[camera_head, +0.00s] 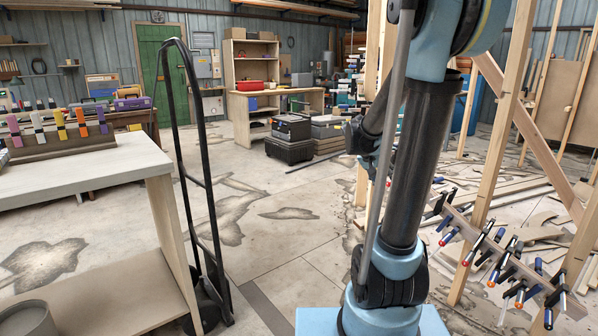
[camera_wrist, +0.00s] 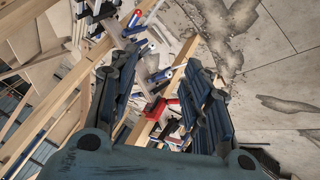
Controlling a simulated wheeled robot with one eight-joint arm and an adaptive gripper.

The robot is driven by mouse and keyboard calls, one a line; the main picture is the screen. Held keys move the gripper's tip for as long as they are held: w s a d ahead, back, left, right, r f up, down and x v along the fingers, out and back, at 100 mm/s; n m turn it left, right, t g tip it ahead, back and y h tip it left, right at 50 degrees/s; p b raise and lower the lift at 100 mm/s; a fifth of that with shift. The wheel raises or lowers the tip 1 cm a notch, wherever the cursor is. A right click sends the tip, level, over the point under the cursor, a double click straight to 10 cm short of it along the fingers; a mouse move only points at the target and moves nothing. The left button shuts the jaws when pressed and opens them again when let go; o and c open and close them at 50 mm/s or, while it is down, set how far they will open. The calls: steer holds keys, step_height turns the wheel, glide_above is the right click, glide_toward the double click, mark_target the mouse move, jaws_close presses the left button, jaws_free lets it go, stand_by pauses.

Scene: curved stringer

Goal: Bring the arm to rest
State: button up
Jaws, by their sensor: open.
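My arm (camera_head: 405,170) stands in the front right of the head view, blue and black, with its upper part bent near the top edge. My gripper (camera_wrist: 155,68) shows in the wrist view with its two dark fingers spread apart and nothing held between them. Beyond the fingers, clamps with red, blue and black parts, such as a red one (camera_wrist: 155,109), lie or hang along a wooden beam. Whether a fingertip touches any of them cannot be told. In the head view the arm hides part of the room behind it.
A white-topped bench (camera_head: 85,168) with a rack of coloured clamps (camera_head: 62,133) stands at left, beside a black hand truck (camera_head: 200,185). Wooden posts (camera_head: 497,130) and a clamp-covered board (camera_head: 500,255) stand close at right. The middle floor (camera_head: 265,205) is clear.

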steer(key=s+a+f+n+y, duration=0.2)
steer(key=s+a+f, duration=0.1)
steer(key=s, duration=0.6)
steer(key=s+a+f+n+y, duration=0.2)
steer(key=s+a, duration=0.3)
steer(key=s, duration=0.4)
steer(key=s+a+f+n+g+y, duration=0.1)
steer(key=s+a+f+y, duration=0.1)
steer(key=s, duration=0.6)
steer(key=shift+s+a+f+n+y, duration=0.4)
steer(key=shift+a+f, duration=0.5)
steer(key=shift+a, duration=0.2)
